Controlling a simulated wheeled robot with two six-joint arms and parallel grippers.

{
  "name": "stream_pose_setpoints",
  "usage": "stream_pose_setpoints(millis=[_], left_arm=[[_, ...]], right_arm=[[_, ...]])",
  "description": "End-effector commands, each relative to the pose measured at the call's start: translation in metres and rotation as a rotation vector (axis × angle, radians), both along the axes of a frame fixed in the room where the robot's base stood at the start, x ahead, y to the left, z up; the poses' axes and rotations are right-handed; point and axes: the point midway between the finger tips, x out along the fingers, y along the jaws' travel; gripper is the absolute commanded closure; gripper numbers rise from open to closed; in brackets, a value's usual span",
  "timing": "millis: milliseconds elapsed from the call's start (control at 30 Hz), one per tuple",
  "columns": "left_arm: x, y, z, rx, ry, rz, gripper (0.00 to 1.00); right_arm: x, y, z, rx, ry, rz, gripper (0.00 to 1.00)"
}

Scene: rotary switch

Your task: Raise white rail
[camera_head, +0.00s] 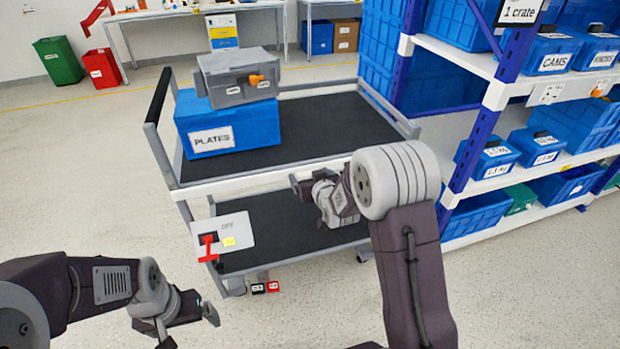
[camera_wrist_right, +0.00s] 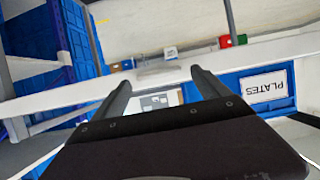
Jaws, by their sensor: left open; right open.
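The white rail (camera_head: 250,180) runs along the front edge of the cart's upper shelf. In the right wrist view, the white rail (camera_wrist_right: 155,80) crosses the picture at a slant, beyond the fingertips. My right gripper (camera_head: 303,184) is beside the rail's right half, partly hidden by its own wrist. Its two fingers (camera_wrist_right: 160,80) are spread apart with nothing held; contact with the rail cannot be told. My left gripper (camera_head: 188,326) is open and empty, low in front of the cart. A white panel marked OFF with a red switch (camera_head: 208,247) hangs below the rail's left end.
A blue PLATES box (camera_head: 228,125) stands on the upper shelf with a grey case (camera_head: 238,77) on top. Blue shelving (camera_head: 470,150) with bins stands close on the right. The dark upper shelf (camera_head: 335,125) is bare at right. Floor is clear at left.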

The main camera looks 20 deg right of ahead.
Motion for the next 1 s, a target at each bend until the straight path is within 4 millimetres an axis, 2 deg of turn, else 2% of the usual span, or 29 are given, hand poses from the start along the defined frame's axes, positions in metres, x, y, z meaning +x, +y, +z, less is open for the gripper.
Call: stream_pose_setpoints(millis=[267,367,500,567,600,767,867,1000], left_arm=[[0.000,0.000,0.000,0.000,0.000,0.000,0.05],[0.000,0.000,0.000,0.000,0.000,0.000,0.05],[0.000,0.000,0.000,0.000,0.000,0.000,0.05],[0.000,0.000,0.000,0.000,0.000,0.000,0.05],[0.000,0.000,0.000,0.000,0.000,0.000,0.05],[0.000,0.000,0.004,0.000,0.000,0.000,0.05],[0.000,0.000,0.016,0.000,0.000,0.000,0.05],[0.000,0.000,0.038,0.000,0.000,0.000,0.05]], right_arm=[[0.003,0.000,-0.002,0.000,0.001,0.000,0.15],[0.003,0.000,-0.002,0.000,0.001,0.000,0.40],[0.003,0.000,-0.001,0.000,0.001,0.000,0.79],[0.003,0.000,-0.001,0.000,0.001,0.000,0.95],[0.003,0.000,-0.001,0.000,0.001,0.000,1.00],[0.003,0.000,0.005,0.000,0.000,0.000,1.00],[0.003,0.000,0.022,0.000,-0.002,0.000,1.00],[0.004,0.000,0.054,0.000,-0.004,0.000,1.00]])
